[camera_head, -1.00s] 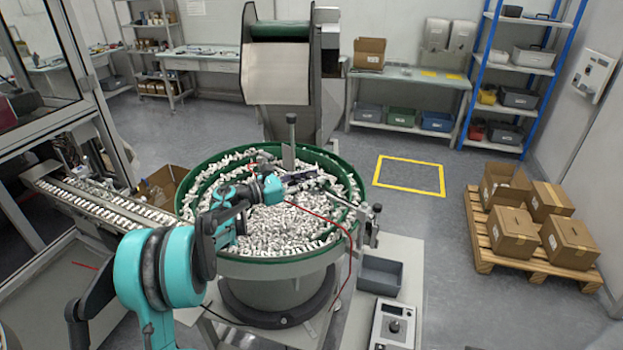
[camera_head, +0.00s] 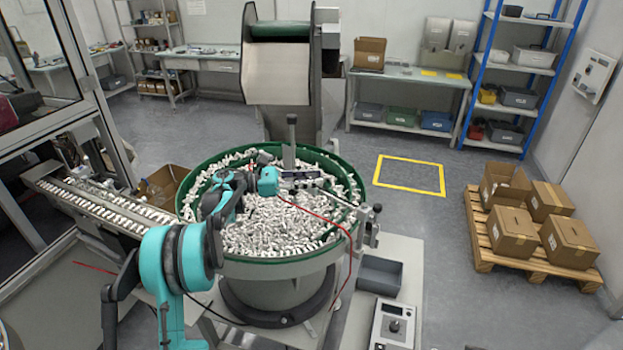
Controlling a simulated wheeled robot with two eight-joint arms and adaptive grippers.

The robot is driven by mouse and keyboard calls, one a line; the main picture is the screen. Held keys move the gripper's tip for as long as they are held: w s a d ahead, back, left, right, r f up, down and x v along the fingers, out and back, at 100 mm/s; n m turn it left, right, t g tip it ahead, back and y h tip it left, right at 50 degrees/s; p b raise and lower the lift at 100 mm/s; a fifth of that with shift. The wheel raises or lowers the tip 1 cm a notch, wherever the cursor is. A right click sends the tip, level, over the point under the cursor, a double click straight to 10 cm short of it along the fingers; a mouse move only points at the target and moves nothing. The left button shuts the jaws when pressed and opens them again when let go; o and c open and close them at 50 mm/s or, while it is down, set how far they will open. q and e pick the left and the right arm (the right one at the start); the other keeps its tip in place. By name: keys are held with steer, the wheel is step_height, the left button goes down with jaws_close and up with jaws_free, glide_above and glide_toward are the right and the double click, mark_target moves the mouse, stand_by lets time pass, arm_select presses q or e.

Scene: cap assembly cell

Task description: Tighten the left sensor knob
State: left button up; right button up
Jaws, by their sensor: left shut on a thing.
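A green-rimmed feeder bowl (camera_head: 344,171) full of small white caps stands in the middle. My left arm reaches over it from the lower left. My left gripper (camera_head: 300,176) is over the far middle of the bowl, by the foot of a grey upright post (camera_head: 291,135). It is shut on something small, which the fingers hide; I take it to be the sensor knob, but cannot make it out. A bracket with a black knob (camera_head: 377,208) is on the bowl's right rim, apart from the gripper. My right gripper is not in view.
A grey hopper (camera_head: 290,75) rises behind the bowl. A cap-filled conveyor track (camera_head: 95,200) leads off left. A red cable (camera_head: 318,214) crosses the bowl's right side. A grey bin (camera_head: 380,275) and a control box (camera_head: 393,325) sit at the front right.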

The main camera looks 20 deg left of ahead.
arm_select(q)
steer(key=o, duration=1.2)
steer(key=shift+d, duration=0.1)
